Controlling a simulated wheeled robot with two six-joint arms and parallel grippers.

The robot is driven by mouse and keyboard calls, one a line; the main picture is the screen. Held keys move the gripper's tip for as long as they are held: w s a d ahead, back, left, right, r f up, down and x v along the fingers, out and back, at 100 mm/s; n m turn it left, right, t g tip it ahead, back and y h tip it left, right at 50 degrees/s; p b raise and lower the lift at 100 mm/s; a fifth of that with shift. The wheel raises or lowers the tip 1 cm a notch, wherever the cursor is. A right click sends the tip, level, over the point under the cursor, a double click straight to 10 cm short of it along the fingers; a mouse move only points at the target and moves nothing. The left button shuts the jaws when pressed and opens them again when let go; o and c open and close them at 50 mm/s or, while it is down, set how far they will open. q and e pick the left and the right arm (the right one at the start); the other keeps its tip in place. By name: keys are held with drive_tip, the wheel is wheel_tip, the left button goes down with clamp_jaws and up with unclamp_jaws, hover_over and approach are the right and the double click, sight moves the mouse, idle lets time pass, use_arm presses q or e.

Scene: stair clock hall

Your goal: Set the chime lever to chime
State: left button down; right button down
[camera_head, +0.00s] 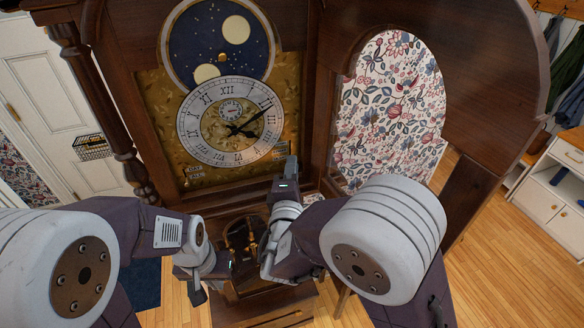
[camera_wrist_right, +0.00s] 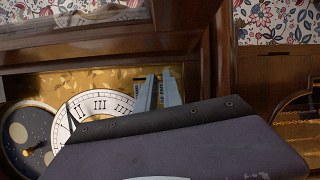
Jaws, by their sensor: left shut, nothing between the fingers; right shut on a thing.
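The clock dial (camera_head: 231,121) has Roman numerals and dark hands, and faces me in the open case. A small lettered plate (camera_head: 279,150) is at the dial's lower right; it also shows in the right wrist view (camera_wrist_right: 158,89). My right gripper (camera_head: 290,163) reaches up to this plate, its fingers shut on the small chime lever, which they hide. I cannot read the lever's setting. In the right wrist view, the right gripper's fingers (camera_wrist_right: 159,82) stand against the gold dial plate. My left gripper (camera_head: 197,294) is shut and empty, low in front of the case.
The clock's door (camera_head: 470,95) stands open on the right, close to my right arm. A turned wooden column (camera_head: 110,120) borders the case on the left. A moon disc (camera_head: 218,42) is above the dial. A white cabinet (camera_head: 553,185) stands at far right. Wooden floor lies between.

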sight(293, 140)
wheel_tip(293, 140, up, 4)
drive_tip(key=shift+r+p, duration=0.2)
drive_tip(key=shift+p, duration=0.4)
drive_tip(key=shift+w+r, duration=0.1)
drive_tip(key=shift+r, duration=0.2)
drive_tip(key=c, duration=1.8)
unclamp_jaws()
drive_tip(key=shift+o, duration=0.2)
drive_tip(key=shift+w+f, duration=0.15)
drive_tip(key=shift+w, duration=0.1)
